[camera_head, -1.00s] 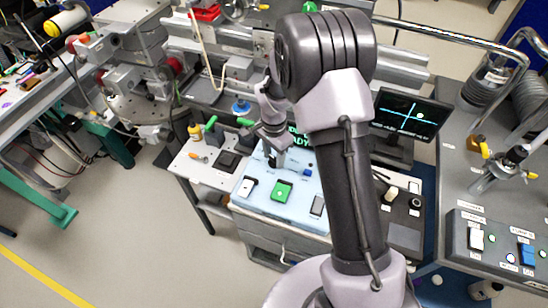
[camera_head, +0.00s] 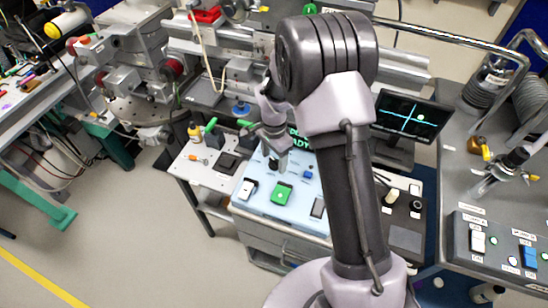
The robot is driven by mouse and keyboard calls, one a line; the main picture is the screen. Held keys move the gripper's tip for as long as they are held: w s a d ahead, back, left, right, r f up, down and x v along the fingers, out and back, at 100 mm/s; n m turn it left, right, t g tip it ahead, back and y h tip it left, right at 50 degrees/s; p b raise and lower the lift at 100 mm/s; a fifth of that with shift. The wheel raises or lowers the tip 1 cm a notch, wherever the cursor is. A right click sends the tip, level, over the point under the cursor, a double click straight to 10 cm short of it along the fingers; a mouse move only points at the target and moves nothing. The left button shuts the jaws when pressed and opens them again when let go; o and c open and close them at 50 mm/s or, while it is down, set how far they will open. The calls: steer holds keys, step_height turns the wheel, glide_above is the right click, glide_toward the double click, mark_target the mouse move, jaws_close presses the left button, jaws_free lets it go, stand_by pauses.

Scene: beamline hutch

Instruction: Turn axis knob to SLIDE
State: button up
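A light blue panel (camera_head: 259,203) lies on the cart in the middle. A small black knob (camera_head: 272,163) shows near its upper edge, partly hidden by my gripper. I cannot read its setting or any SLIDE label. My gripper (camera_head: 279,163) points down at the knob. The fingers are too small to show whether they are open or shut, or whether they touch the knob. A green button (camera_head: 282,193), a white rocker switch (camera_head: 248,189) and a small blue button (camera_head: 307,174) are on the same panel.
A monitor (camera_head: 411,115) stands right of my arm. A switch box (camera_head: 499,247) with white and blue switches is at the lower right. Green-handled parts (camera_head: 211,124) and an orange screwdriver (camera_head: 199,160) are left of the panel. Open floor lies at the lower left.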

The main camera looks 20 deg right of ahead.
mark_target(274, 161)
step_height(274, 161, up, 17)
steer(key=p, duration=0.5)
steer(key=shift+r, duration=0.2)
